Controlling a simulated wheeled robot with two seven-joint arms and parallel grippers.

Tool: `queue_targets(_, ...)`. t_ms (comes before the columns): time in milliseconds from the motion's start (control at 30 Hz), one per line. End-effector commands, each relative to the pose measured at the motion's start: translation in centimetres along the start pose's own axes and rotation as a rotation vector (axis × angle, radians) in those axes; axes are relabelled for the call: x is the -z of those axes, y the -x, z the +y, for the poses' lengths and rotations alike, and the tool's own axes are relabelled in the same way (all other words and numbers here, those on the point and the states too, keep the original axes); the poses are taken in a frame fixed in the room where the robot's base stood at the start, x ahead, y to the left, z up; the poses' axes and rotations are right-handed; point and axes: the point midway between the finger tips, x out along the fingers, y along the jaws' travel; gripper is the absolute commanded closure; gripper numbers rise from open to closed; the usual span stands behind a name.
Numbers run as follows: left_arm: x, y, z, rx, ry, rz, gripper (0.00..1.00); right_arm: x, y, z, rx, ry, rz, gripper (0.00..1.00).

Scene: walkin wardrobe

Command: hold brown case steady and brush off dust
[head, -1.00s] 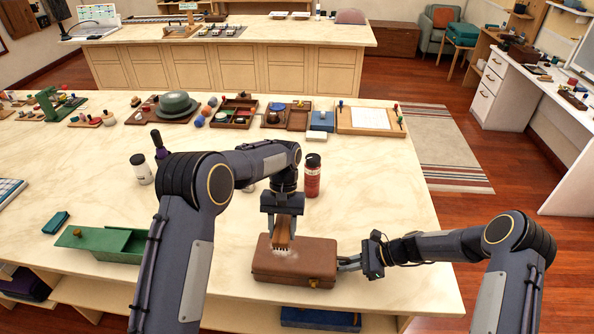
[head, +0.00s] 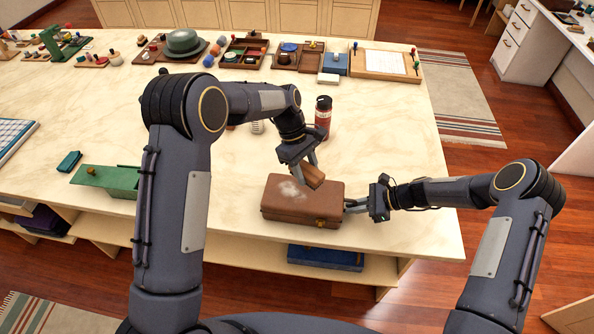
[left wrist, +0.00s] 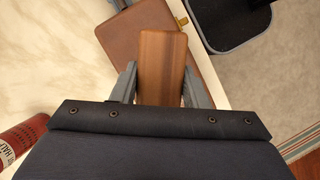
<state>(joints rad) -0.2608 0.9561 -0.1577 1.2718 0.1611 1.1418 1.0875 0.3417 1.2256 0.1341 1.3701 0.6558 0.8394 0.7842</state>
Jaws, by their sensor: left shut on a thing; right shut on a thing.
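The brown case (head: 300,205) lies closed near the table's front edge, with a pale dust patch (head: 290,190) on its lid left of the middle. My left gripper (head: 310,175) is shut on a wooden brush (head: 314,177), held tilted over the lid's back right part. In the left wrist view the brush (left wrist: 150,55) shows between the fingers, with the case (left wrist: 115,35) beyond it. The bristles are hidden, so I cannot tell whether they touch the lid. My right gripper (head: 352,206) is shut on the case's right end.
A red bottle (head: 323,118) stands behind the left gripper. A green box (head: 110,180) and a small teal block (head: 68,161) lie to the left. Trays and a green hat (head: 183,43) line the back. The table between is mostly clear.

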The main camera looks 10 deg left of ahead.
Motion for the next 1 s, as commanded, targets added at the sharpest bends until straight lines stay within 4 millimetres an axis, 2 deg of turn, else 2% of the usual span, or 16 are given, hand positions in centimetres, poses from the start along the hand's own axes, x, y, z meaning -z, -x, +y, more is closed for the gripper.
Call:
queue_targets(100,-0.6,0.2,0.4,-0.107,0.256,0.001,0.78,0.0,0.0,0.0,0.000,0.000,-0.001,1.00)
queue_targets(300,-0.9,0.5,0.8,-0.212,0.508,0.002,0.78,0.0,0.0,0.0,0.000,0.000,-0.001,1.00)
queue_targets(567,-0.4,-0.4,0.8,-0.227,0.554,0.001,0.78,-0.1,0.0,0.0,0.000,0.000,-0.001,1.00)
queue_targets(1000,1.1,-4.0,0.8,-0.226,0.552,0.001,0.78,-0.1,0.0,0.0,0.000,0.000,-0.001,1.00)
